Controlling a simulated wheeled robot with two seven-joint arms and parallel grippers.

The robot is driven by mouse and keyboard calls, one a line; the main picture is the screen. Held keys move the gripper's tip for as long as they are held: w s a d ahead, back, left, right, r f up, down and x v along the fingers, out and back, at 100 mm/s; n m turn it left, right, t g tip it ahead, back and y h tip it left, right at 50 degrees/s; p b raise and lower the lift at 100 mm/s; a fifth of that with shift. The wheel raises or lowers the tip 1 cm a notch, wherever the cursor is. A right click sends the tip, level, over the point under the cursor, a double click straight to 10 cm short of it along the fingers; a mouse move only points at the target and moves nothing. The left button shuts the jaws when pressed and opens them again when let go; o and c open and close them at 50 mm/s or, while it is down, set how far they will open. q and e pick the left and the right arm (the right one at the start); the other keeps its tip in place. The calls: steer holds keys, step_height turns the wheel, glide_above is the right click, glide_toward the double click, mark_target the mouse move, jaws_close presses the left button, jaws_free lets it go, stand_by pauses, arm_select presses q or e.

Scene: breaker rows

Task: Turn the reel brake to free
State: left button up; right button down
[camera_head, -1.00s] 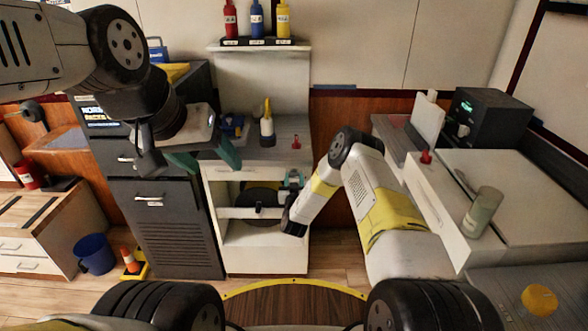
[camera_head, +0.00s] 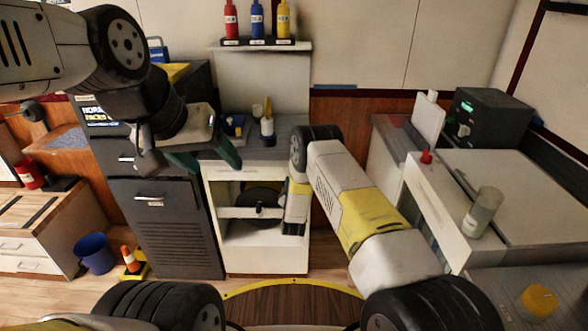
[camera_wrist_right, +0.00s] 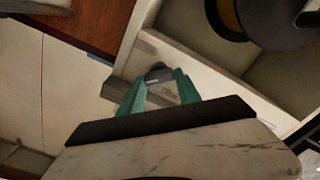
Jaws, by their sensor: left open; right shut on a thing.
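The reel (camera_head: 262,196), a dark disc, sits in the open white cabinet (camera_head: 265,262), with a pale bar across its front. In the right wrist view the reel (camera_wrist_right: 270,18) is at top right. There my right gripper (camera_wrist_right: 160,80) has its green fingers closed around a small grey, dark-topped part (camera_wrist_right: 160,74) by a pale panel. This looks like the reel brake handle; its setting cannot be read. In the head view my right wrist hides these fingers and that part. My left gripper (camera_head: 204,160) is open and empty, raised left of the cabinet.
A dark drawer cabinet (camera_head: 165,225) stands left of the white one. Bottles (camera_head: 257,20) stand on a shelf above. A white counter (camera_head: 520,190) with a glass jar (camera_head: 482,212) is at right. A blue bucket (camera_head: 95,253) and an orange cone (camera_head: 130,260) are on the floor.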

steer(key=shift+a+f+n, duration=0.1)
steer(key=shift+n, duration=2.4)
steer(key=shift+a+f+n, duration=0.1)
steer(key=shift+n, duration=2.4)
steer(key=shift+d, duration=0.1)
steer(key=c, duration=0.8)
jaws_free()
steer(key=shift+c, duration=0.2)
